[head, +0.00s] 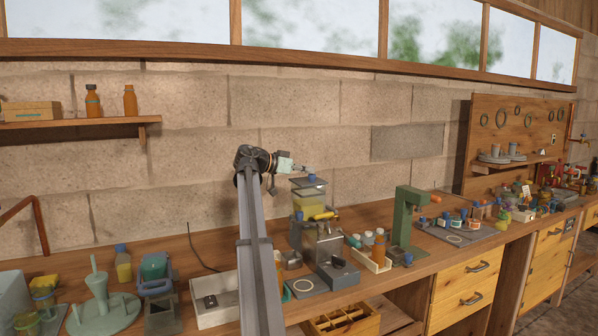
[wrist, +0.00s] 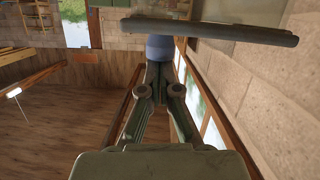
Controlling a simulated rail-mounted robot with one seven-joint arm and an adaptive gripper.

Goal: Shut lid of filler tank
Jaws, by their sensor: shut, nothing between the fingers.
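The filler tank (head: 305,203) is a clear box with yellow contents, standing on a grey machine on the bench. Its grey lid (head: 308,184) appears to lie flat over the top in the head view, but I cannot tell whether it is fully down. In the wrist view the lid looks like a dark slab (wrist: 225,32) across the top. My gripper (head: 308,170) is shut and empty, just above the lid. Its fingertips also show in the wrist view (wrist: 158,70), close to the slab, with a blue part there. Contact cannot be made out.
A green press (head: 402,220) stands right of the tank. A tray of orange bottles (head: 375,252) and a yellow cylinder (head: 325,215) are close by. A white box (head: 213,298) and a blue-green container (head: 154,268) are to the left. The stone wall (head: 190,180) is behind.

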